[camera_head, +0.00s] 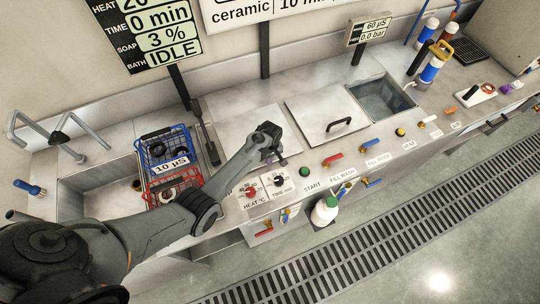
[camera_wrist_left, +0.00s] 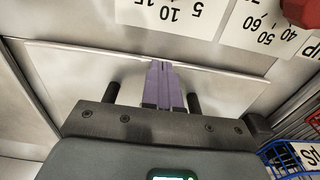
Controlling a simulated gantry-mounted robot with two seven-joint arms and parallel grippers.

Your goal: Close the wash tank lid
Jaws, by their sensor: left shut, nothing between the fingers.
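The wash tank lid (camera_head: 236,119) is a pale metal panel left of the lid with the black handle. It looks flat over its tank, though my arm covers part of it; I cannot tell if it is fully seated. It also shows in the left wrist view (camera_wrist_left: 72,72), with its front edge near the dial labels. My left gripper (camera_head: 281,158) is over the lid's front part, shut and empty, its purple fingers (camera_wrist_left: 163,72) together near that edge. Two dark posts flank the fingers; I cannot tell whether they belong to the lid's handle. My right gripper is not in view.
A second lid (camera_head: 308,117) with a black handle lies beside an open tank (camera_head: 382,98). Blue (camera_head: 152,139) and red (camera_head: 163,183) baskets stand left of my forearm. Dials (camera_head: 279,181), a green button (camera_head: 304,171) and colored valve levers line the front edge.

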